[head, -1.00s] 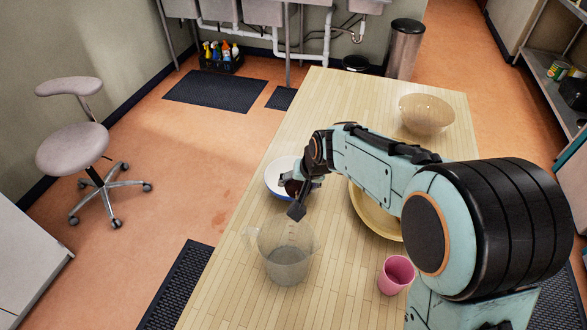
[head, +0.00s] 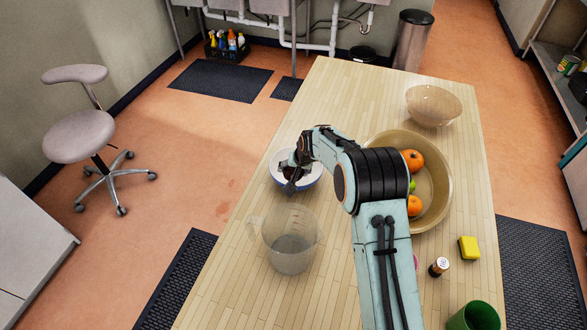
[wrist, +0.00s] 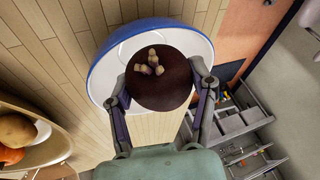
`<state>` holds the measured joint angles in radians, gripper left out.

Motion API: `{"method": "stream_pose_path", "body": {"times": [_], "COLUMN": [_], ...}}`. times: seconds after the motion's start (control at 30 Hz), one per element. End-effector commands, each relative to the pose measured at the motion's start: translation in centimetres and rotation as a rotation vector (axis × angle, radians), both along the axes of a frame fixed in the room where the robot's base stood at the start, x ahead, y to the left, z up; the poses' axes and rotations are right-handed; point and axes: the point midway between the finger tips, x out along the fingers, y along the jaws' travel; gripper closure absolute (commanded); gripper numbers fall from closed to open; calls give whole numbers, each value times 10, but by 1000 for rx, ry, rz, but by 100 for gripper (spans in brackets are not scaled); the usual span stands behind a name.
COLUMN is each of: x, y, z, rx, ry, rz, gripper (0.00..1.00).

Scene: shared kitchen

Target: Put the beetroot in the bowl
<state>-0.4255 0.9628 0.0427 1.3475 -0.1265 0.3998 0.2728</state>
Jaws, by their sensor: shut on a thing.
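My gripper (head: 290,187) reaches over the white bowl with a blue rim (head: 310,181) on the left side of the table. In the wrist view its two fingers are shut on the beetroot (wrist: 162,88), a dark, round, purple-brown root with pale stem stubs. The bowl (wrist: 112,62) lies behind the beetroot in that view, and the beetroot covers much of its inside. The height of the beetroot over the bowl is hard to tell. In the head view my gripper mostly hides the beetroot.
A clear measuring jug (head: 291,240) stands close in front of the bowl. A large tan bowl (head: 441,192) with fruit is to the right, and a beige bowl (head: 433,106) behind it. A yellow sponge (head: 468,247), a small bottle (head: 438,266) and a green cup (head: 476,318) stand at front right.

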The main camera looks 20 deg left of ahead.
Motion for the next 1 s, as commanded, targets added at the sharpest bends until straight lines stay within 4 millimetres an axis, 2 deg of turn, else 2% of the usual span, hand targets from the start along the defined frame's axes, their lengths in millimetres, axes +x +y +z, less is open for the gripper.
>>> {"method": "stream_pose_path", "body": {"times": [0.6, 0.63, 0.7, 1.0], "x": [0, 0, 0, 0], "y": [0, 0, 0, 0], "z": [-11, -11, -11, -11], "rx": [0, 0, 0, 0], "ry": [-1, 0, 0, 0], "rz": [0, -1, -1, 0], "gripper": [81, 40, 18, 17]}}
